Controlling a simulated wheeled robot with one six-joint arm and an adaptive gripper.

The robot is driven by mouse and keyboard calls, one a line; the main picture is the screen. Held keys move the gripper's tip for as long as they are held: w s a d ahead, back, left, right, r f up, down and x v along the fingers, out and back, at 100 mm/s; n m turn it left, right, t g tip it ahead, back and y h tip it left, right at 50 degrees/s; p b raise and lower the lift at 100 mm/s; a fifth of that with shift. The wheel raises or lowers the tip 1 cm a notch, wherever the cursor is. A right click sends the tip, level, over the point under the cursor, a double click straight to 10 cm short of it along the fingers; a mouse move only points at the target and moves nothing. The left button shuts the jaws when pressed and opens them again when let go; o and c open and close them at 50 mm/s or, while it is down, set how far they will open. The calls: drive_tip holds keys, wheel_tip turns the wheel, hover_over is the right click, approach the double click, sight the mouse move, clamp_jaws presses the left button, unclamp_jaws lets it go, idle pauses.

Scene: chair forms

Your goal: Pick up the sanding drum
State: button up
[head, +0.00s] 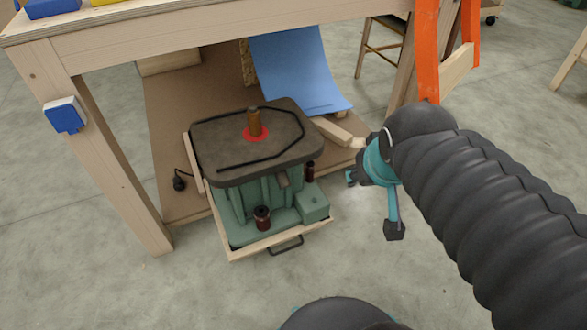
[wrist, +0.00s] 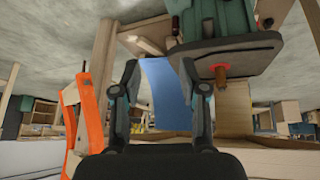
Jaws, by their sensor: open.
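A brown sanding drum (head: 254,122) stands upright through a red ring in the dark top of a green sander (head: 240,150). It also shows in the wrist view (wrist: 221,76), hanging down because that picture is upside down. A dark red drum-like piece (head: 262,217) stands at the sander's front base, and a similar one (head: 310,171) is partly hidden at its right side. My gripper (head: 372,205) is open and empty, to the right of the sander and apart from it. In the wrist view my two fingers (wrist: 160,68) are spread with nothing between them.
The sander sits in a wooden tray (head: 283,238) with a dark handle, under a wooden workbench (head: 230,45). A blue sheet (head: 300,70) hangs behind it. An orange frame (head: 427,50) stands at the right. Open concrete floor lies in front.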

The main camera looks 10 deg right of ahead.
drive_tip(key=w+d+f+n+t+h+b, duration=0.1)
drive_tip(key=w+d+f, duration=0.2)
drive_tip(key=w, duration=0.3)
drive_tip(key=w+d+f+t+b, duration=0.1)
drive_tip(key=w+d+f, duration=0.15)
drive_tip(key=w, duration=0.45)
drive_tip(key=n+t+y+b, duration=0.3)
drive_tip(key=n+y+b, duration=0.2)
drive_tip(key=y, duration=0.3)
hover_over(313, 170)
drive_tip(key=s+d, duration=0.5)
drive_tip(key=s, duration=0.4)
wheel_tip(313, 170, down, 25)
drive_tip(key=x, duration=0.8)
drive_tip(key=shift+s+f+b, duration=0.15)
drive_tip(key=shift+b, duration=0.2)
drive_tip(key=shift+f+b+x, duration=0.25)
drive_tip(key=shift+b+x, duration=0.2)
drive_tip(key=shift+x, duration=2.35)
drive_tip(key=shift+s+d, duration=0.1)
drive_tip(key=shift+c, duration=0.2)
clamp_jaws()
